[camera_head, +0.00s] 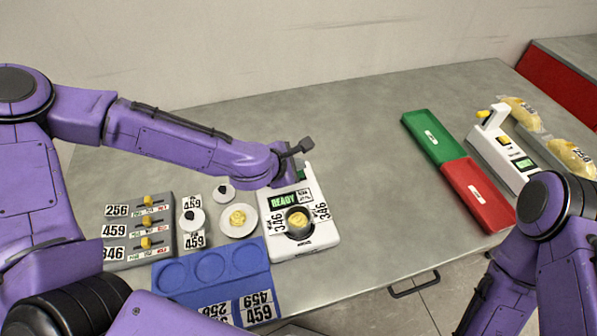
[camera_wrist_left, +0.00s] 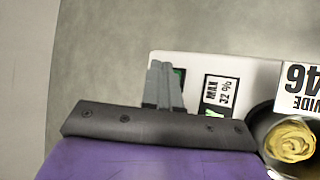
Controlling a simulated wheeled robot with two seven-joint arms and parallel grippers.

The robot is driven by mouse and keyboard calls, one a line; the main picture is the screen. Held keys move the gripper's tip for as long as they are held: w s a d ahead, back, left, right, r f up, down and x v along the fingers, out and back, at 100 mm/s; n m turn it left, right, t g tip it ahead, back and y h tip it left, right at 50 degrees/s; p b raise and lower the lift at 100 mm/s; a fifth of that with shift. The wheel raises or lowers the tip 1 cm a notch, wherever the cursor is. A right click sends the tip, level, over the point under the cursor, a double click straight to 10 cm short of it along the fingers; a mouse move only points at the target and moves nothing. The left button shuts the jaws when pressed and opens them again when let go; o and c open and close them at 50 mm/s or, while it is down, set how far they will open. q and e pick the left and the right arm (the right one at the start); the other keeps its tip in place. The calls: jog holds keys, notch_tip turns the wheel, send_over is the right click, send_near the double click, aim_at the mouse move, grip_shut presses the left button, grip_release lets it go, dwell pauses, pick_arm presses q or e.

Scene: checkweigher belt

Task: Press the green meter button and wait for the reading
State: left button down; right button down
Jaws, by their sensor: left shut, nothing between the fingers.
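The white meter (camera_head: 318,243) stands on the table with its screen (camera_head: 283,202) reading READY. A yellow piece (camera_head: 298,219) sits in its round well; it also shows in the left wrist view (camera_wrist_left: 291,140). My left gripper (camera_head: 294,172) is shut and empty, over the far end of the meter. In the left wrist view its fingertips (camera_wrist_left: 163,80) cover most of a green patch (camera_wrist_left: 182,76), apparently the green button. I cannot tell whether the fingers touch it. A label beside it reads MAX 32 %. My right arm is at the right; its gripper is out of view.
White dishes (camera_head: 238,233) and a grey slider panel (camera_head: 125,240) stand left. Green (camera_head: 447,145) and red (camera_head: 497,213) trays and another white device (camera_head: 488,150) are at right. The middle table is clear.

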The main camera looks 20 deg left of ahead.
pick_arm(q)
jog(key=shift+f, duration=0.1)
jog(key=shift+f+b, duration=0.35)
jog(key=shift+f+b, duration=0.4)
jog(key=shift+f, duration=0.1)
dwell(0.7)
jog(key=shift+r, duration=0.15)
jog(key=shift+r+p, duration=0.8)
jog(key=shift+p, duration=0.1)
jog(key=shift+r, duration=0.1)
notch_tip(320, 180, up, 5)
jog(key=p, duration=0.5)
